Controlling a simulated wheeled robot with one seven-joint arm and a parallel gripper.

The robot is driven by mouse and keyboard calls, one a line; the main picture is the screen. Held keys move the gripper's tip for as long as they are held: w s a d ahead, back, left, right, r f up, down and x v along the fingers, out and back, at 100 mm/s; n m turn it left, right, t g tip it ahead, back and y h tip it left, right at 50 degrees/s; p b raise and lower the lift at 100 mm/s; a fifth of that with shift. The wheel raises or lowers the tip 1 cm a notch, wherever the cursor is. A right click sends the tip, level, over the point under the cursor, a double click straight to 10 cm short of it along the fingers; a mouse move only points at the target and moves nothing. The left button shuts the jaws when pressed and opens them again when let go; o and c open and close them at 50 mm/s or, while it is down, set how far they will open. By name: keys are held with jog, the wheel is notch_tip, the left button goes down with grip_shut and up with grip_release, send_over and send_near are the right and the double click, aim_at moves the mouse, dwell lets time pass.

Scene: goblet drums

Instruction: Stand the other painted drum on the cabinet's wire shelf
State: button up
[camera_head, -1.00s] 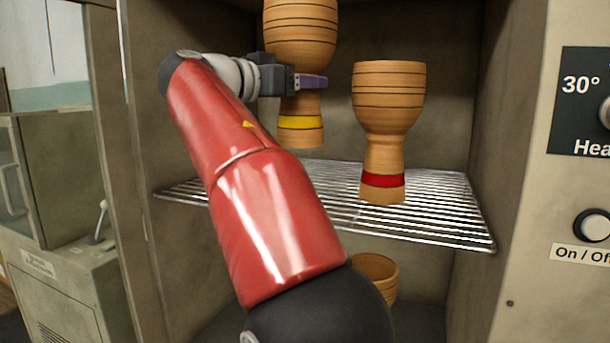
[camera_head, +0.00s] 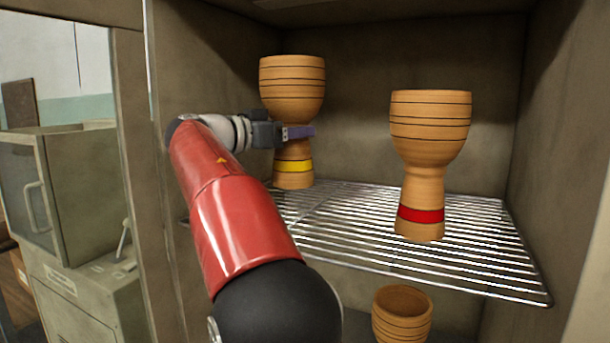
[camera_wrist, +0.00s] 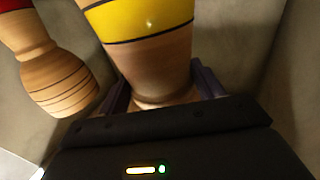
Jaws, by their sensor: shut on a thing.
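The yellow-banded drum (camera_head: 292,88) is upright at the back left of the wire shelf (camera_head: 400,262). Its foot appears to be at the shelf's surface, though I cannot tell whether it bears on the wires. My gripper (camera_head: 298,133) is shut around its narrow waist. The wrist view shows the drum's yellow band (camera_wrist: 150,16) between and beyond the fingers. The red-banded drum (camera_head: 428,125) stands upright on the shelf to the right, apart from the held drum. It also shows at the left of the wrist view (camera_wrist: 58,82).
A plain wooden drum or cup (camera_head: 402,312) stands below the shelf. The cabinet's side walls (camera_head: 565,150) close in the space left and right. Bare wires lie between the two drums and along the front. A grey machine (camera_head: 85,190) stands outside at left.

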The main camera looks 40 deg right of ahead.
aim_at(290, 158)
jog(key=shift+f+b, duration=0.4)
jog(key=shift+f, duration=2.5)
jog(key=shift+f, duration=0.15)
jog(key=o, duration=1.4)
jog(key=shift+r, duration=0.2)
jog(key=a, duration=0.6)
jog(key=a+b, duration=0.1)
jog(key=a, duration=0.5)
jog(key=shift+w+f, duration=0.1)
jog(key=shift+w, duration=0.1)
